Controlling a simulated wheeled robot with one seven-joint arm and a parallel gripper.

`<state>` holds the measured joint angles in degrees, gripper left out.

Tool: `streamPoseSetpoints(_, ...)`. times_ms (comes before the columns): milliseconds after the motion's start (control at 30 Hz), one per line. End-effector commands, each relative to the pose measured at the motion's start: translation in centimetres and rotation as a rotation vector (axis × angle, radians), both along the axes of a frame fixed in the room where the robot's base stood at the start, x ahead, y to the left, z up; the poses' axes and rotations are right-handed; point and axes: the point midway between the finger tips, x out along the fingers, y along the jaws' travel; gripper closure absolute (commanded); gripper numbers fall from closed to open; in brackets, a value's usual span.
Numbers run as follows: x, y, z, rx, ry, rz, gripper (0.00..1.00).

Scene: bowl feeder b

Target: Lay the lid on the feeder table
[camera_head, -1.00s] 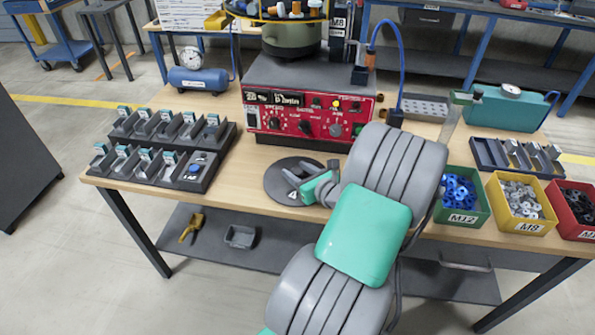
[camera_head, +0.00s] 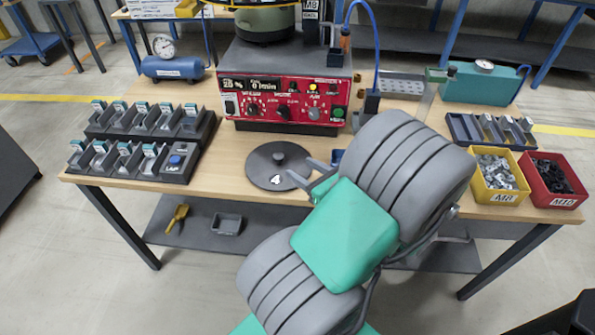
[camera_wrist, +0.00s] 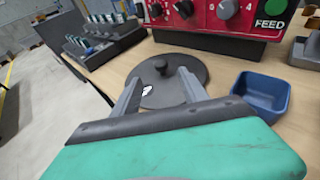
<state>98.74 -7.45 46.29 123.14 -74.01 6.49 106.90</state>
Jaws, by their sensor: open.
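The lid (camera_head: 267,171) is a dark grey round disc with a small knob and a white mark near its front edge. It lies flat on the wooden feeder table (camera_head: 225,180), in front of the red control box. It also shows in the wrist view (camera_wrist: 197,75), with its knob standing up. My gripper (camera_head: 302,172) is open and empty at the lid's right side in the head view. In the wrist view my two fingers (camera_wrist: 160,88) are spread and point toward the lid, apart from the knob. The fingers hide part of the lid's near edge.
A blue bin (camera_wrist: 262,92) stands on the table right of the lid. The red control box (camera_head: 285,100) is behind it. Dark racks (camera_head: 150,145) are at the left. A yellow bin (camera_head: 497,180) and a red bin (camera_head: 552,182) stand at the right. Bare table lies around the lid.

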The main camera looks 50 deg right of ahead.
Motion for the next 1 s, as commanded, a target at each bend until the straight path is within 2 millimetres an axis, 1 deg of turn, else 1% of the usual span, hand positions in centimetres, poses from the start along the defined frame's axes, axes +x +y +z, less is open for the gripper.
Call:
streamPoseSetpoints(67,-0.2,0.0,0.1,-0.002,0.001,0.001,0.48)
streamPoseSetpoints(133,0.3,0.7,-0.1,-0.027,0.021,0.035,0.48)
streamPoseSetpoints(167,0.7,1.2,-0.3,-0.052,0.041,0.068,0.48)
streamPoseSetpoints(233,2.1,3.4,-1.0,-0.152,0.110,0.194,0.48)
streamPoseSetpoints(267,2.8,4.7,-1.5,-0.214,0.150,0.271,0.48)
streamPoseSetpoints(300,3.7,6.6,-2.1,-0.312,0.206,0.393,0.48)
streamPoseSetpoints(367,4.6,9.8,-3.1,-0.487,0.286,0.602,0.48)
streamPoseSetpoints(400,5.0,11.9,-3.6,-0.612,0.331,0.750,0.48)
streamPoseSetpoints(467,5.1,14.7,-4.2,-0.803,0.382,0.973,0.48)
streamPoseSetpoints(500,5.0,16.4,-4.4,-0.934,0.405,1.121,0.48)
streamPoseSetpoints(533,4.9,17.6,-4.3,-1.033,0.415,1.234,0.48)
streamPoseSetpoints(567,4.7,18.7,-4.3,-1.130,0.419,1.343,0.48)
streamPoseSetpoints(600,4.3,20.1,-4.0,-1.261,0.418,1.489,0.48)
streamPoseSetpoints(667,3.7,22.0,-3.3,-1.453,0.399,1.696,0.48)
streamPoseSetpoints(700,3.3,23.1,-2.7,-1.577,0.374,1.828,0.48)
streamPoseSetpoints(800,2.0,25.6,-0.8,-1.853,0.284,2.114,0.48)
streamPoseSetpoints(900,0.8,27.2,0.9,-2.044,0.183,2.307,0.48)
streamPoseSetpoints(933,0.6,27.5,1.3,-2.082,0.159,2.346,0.48)
streamPoseSetpoints(967,0.3,27.8,1.6,2.057,-0.136,-2.317,0.48)
streamPoseSetpoints(1000,0.1,28.0,1.8,2.032,-0.113,-2.286,0.48)
